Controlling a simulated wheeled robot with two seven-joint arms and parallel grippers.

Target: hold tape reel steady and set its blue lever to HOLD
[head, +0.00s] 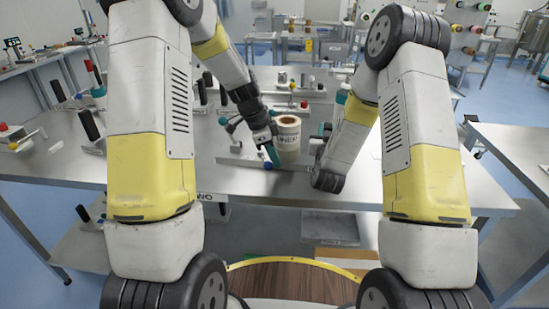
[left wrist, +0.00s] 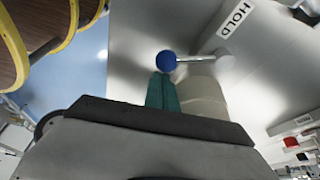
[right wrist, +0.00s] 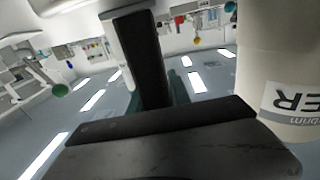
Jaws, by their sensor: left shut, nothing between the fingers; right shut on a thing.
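The tape reel (head: 287,135), a cream cylinder with a brown top and printed label, stands upright at the table's front; it also shows in the right wrist view (right wrist: 280,70). The lever's blue ball (left wrist: 166,61) sits on a thin metal rod running right to a pale hub. The HOLD label (left wrist: 236,17) is above that hub, away from the ball. My left gripper (left wrist: 163,90) is shut and empty, its teal fingertips right at the ball; contact is unclear. My right gripper (right wrist: 158,95) is shut on a black upright handle (right wrist: 142,60) beside the reel. My right arm hides it in the head view.
The grey table (head: 370,190) carries similar fixtures with black handles behind and left of the reel. A red-knobbed fixture (head: 12,135) is at far left. A second table (head: 515,150) stands at right. The table's front edge is mostly bare.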

